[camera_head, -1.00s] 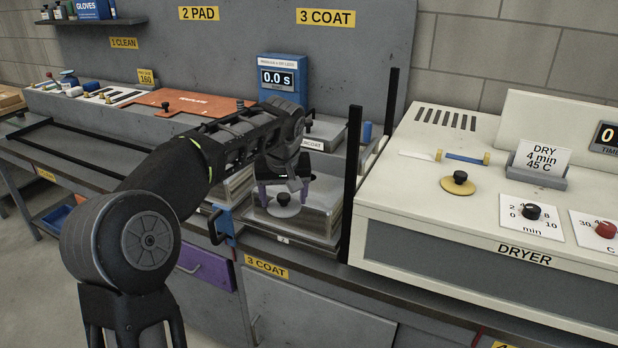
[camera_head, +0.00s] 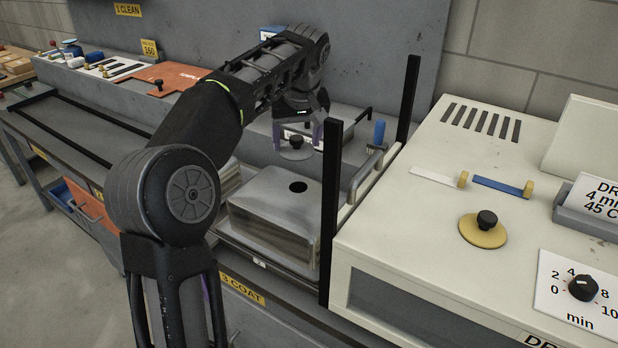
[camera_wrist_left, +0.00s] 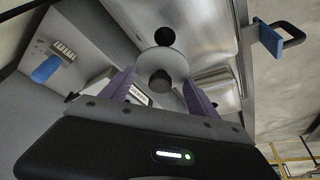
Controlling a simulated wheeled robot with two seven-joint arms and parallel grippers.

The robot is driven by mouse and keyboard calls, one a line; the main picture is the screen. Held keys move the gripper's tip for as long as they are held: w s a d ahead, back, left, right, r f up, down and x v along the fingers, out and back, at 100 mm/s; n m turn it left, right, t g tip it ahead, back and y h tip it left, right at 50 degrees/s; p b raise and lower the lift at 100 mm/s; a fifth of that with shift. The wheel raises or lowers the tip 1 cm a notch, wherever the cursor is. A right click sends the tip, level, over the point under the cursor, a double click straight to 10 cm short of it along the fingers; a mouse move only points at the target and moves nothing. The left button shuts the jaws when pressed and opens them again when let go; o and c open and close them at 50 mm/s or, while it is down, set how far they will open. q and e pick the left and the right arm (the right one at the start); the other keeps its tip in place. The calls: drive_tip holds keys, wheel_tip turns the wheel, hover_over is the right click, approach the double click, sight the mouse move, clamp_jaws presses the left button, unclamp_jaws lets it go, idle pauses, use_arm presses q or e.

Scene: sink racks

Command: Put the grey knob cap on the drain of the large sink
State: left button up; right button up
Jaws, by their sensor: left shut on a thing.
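The grey knob cap (camera_head: 296,153), a round disc with a dark knob, is held up by my left gripper (camera_head: 298,138), whose purple fingers are shut on it. My right gripper is not in view.
A black upright post (camera_head: 331,215) stands just right of the metal box, and another (camera_head: 408,98) stands farther back. The cream dryer (camera_head: 400,190) is at the right, with a yellow knob cap (camera_head: 483,232) on it. An orange board (camera_head: 168,79) lies at the back left.

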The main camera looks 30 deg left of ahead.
use_arm(q)
drive_tip(key=shift+w, duration=0.15)
drive_tip(key=shift+f, duration=0.1)
hover_over(297, 183)
drive_tip(key=s+d, duration=0.1)
drive_tip(key=shift+f, duration=3.05)
drive_tip(key=shift+f, duration=1.85)
